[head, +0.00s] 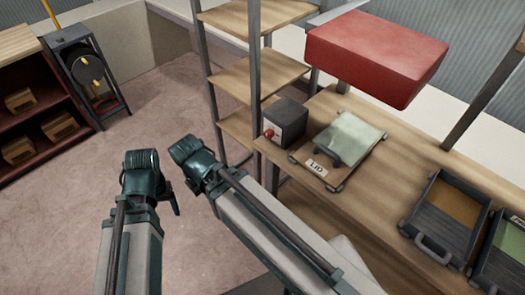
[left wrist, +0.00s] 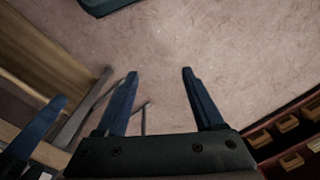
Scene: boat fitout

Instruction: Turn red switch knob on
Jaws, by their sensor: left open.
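The red switch knob (head: 269,134) sits on the front face of a dark grey box (head: 287,121), at the left end of the wooden bench. Its exact turn position is too small to tell. My left gripper (head: 174,197) shows only partly in the head view, left of the knob and well away from it, over the floor. In the left wrist view its two blue fingers (left wrist: 159,75) are apart with nothing between them. One more blue finger (left wrist: 36,132), apparently of my right gripper, shows at the left of that view. The knob is not visible there.
A board marked LID (head: 317,168) with a pale green sheet lies right of the box. A red block (head: 375,55) overhangs the bench. Open trays (head: 447,218) stand at the right. A shelf rack (head: 246,73) stands behind the box. Open floor (head: 70,215) lies left.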

